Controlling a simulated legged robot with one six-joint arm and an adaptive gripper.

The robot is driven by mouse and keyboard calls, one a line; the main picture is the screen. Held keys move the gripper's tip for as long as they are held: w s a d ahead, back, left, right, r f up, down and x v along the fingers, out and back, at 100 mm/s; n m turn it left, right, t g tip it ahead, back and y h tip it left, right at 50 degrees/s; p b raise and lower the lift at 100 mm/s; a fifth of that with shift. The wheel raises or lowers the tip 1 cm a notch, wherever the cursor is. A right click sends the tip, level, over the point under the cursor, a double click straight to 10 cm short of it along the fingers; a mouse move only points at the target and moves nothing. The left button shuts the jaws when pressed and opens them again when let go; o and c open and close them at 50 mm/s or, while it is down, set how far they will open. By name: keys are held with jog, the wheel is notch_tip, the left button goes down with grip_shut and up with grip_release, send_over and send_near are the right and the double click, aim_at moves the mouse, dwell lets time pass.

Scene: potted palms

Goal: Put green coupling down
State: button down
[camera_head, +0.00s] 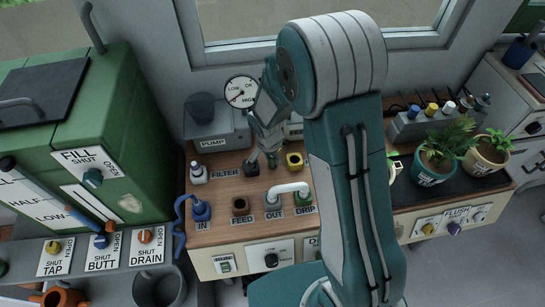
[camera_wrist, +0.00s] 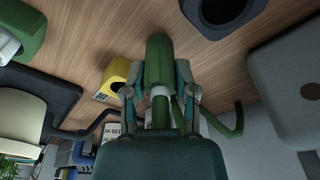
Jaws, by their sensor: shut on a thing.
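My gripper (camera_head: 268,150) reaches down over the wooden bench, between the dark filter block and the yellow block. In the wrist view its fingers (camera_wrist: 160,90) are shut on the green coupling (camera_wrist: 159,58), a green cylinder with a pale band. The coupling also shows small under the gripper in the head view (camera_head: 272,161). I cannot tell whether its end touches the wood. The dark filter block (camera_head: 251,168) has a round hole and shows close by in the wrist view (camera_wrist: 215,20). The yellow block (camera_head: 294,160) stands on the other side, also in the wrist view (camera_wrist: 114,76).
The grey pump (camera_head: 217,133) and round gauge (camera_head: 241,92) stand behind. A white pipe (camera_head: 288,189) bends in front, by the OUT and DRIP labels. The feed socket (camera_head: 240,206) and blue fitting (camera_head: 201,210) stand at front left. Potted palms (camera_head: 433,165) stand right on a black mat.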

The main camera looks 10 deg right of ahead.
jog(key=shift+f, duration=0.3)
jog(key=shift+c, duration=2)
grip_release()
notch_tip(320, 180, up, 12)
jog(key=s+a, duration=0.1)
jog(key=s+d+r+n+t, duration=0.2)
jog(key=s+d+r+n, duration=0.2)
jog(key=s+r, duration=0.5)
jog(key=s+d+r+n+t+y, duration=0.1)
jog(key=s+d+r+n+t, duration=0.1)
jog(key=s+r+n, duration=0.3)
jog(key=shift+s+d+r, duration=0.85)
jog(key=shift+s+r, duration=1)
jog(key=shift+s, duration=1.1)
